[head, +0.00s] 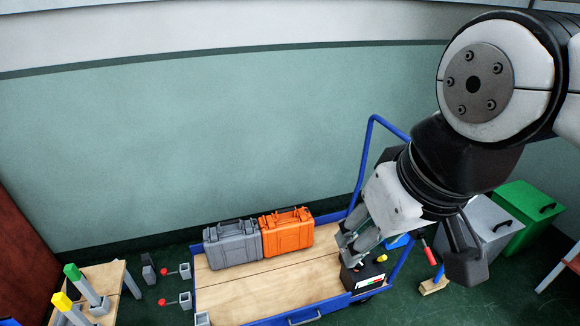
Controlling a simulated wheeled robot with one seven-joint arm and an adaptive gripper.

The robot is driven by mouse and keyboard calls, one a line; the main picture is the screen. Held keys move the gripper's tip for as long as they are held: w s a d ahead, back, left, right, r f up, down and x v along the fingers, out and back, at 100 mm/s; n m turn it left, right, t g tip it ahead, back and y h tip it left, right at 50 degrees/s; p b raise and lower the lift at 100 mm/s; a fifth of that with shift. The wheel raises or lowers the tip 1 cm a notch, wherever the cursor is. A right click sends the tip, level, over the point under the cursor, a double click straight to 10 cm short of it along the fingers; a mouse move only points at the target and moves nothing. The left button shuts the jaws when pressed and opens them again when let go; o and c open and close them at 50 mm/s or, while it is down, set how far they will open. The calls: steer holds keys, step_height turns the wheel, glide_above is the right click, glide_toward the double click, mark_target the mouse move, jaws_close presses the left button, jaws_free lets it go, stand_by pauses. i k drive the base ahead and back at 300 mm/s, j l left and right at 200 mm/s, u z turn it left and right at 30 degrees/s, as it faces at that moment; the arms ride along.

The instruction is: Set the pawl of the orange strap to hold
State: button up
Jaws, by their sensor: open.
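I cannot make out an orange strap or its pawl in the head view; the strap may be hidden or too small to tell. An orange case (287,236) stands upright on the wooden deck of a blue-framed cart (250,291), beside a grey case (232,246). My gripper (350,243) is open and points down and left, right of the orange case. It appears in front of a black box (362,277) with a red, white and green label and a yellow knob (382,258). My gripper and arm hide part of the cart's right end.
Two small red-knobbed fittings (185,299) are left of the cart. A wooden bench (118,291) with green-topped and yellow-topped posts stands at far left. Grey and green bins (524,212) stand at right behind my arm. The deck's front middle is clear.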

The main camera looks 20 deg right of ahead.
mark_target(383, 257)
steer(key=z, duration=0.7)
steer(key=j+z, duration=0.15)
steer(key=z, duration=0.15)
steer(key=k, duration=0.05)
